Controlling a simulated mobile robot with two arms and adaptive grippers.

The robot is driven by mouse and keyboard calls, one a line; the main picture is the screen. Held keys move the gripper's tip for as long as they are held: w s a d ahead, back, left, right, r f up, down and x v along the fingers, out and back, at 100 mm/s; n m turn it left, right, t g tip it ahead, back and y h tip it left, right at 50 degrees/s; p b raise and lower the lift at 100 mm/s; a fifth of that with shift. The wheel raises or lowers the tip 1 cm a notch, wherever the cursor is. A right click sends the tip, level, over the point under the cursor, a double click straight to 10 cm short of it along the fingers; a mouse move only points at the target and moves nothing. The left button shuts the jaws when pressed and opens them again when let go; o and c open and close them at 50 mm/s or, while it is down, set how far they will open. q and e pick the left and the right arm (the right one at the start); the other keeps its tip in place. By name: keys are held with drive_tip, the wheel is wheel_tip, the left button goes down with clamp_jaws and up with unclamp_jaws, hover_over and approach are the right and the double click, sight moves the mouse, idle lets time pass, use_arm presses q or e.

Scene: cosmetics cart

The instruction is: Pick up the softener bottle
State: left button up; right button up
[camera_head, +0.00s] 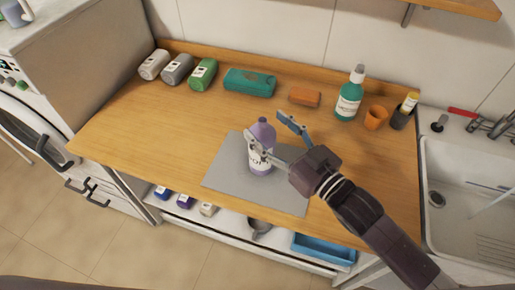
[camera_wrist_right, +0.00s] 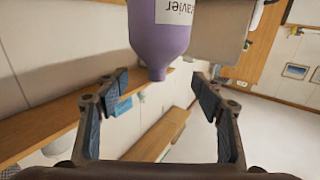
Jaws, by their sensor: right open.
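The purple bottle (camera_head: 264,131) with a white label stands upright on a grey mat (camera_head: 223,177) on the wooden counter. My right gripper (camera_head: 267,127) is open beside its upper part. In the head view one finger crosses in front of the bottle and the other reaches past its right side. In the right wrist view the bottle (camera_wrist_right: 160,38) shows upside down, its narrow end between the open fingertips of the gripper (camera_wrist_right: 160,80). I see no finger clearly touching it. My left gripper is not in view.
Along the back are several lying bottles (camera_head: 203,74), a teal pack (camera_head: 249,82), an orange block (camera_head: 304,96), a green bottle (camera_head: 349,97) and an orange cup (camera_head: 375,117). A sink (camera_head: 470,190) is at right. The counter left of the mat is clear.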

sight(261, 135)
drive_tip(key=f+b, duration=0.1)
drive_tip(key=f, duration=0.1)
drive_tip(key=f+b, duration=0.2)
drive_tip(key=shift+w+a+f, duration=0.15)
drive_tip(key=shift+w+a, duration=0.05)
drive_tip(key=shift+f+b, duration=0.5)
drive_tip(key=shift+b, duration=0.25)
drive_tip(key=shift+w+a, duration=0.15)
drive_tip(key=shift+w, duration=0.15)
drive_tip(key=shift+p+x, duration=0.4)
drive_tip(key=shift+x, duration=0.55)
drive_tip(key=p+x, duration=0.1)
drive_tip(key=x, duration=0.4)
drive_tip(key=shift+w+f+p, duration=0.15)
drive_tip(key=shift+f+p, duration=0.05)
drive_tip(key=shift+p, duration=0.15)
drive_tip(key=shift+c, duration=0.2)
drive_tip(key=c, duration=1.5)
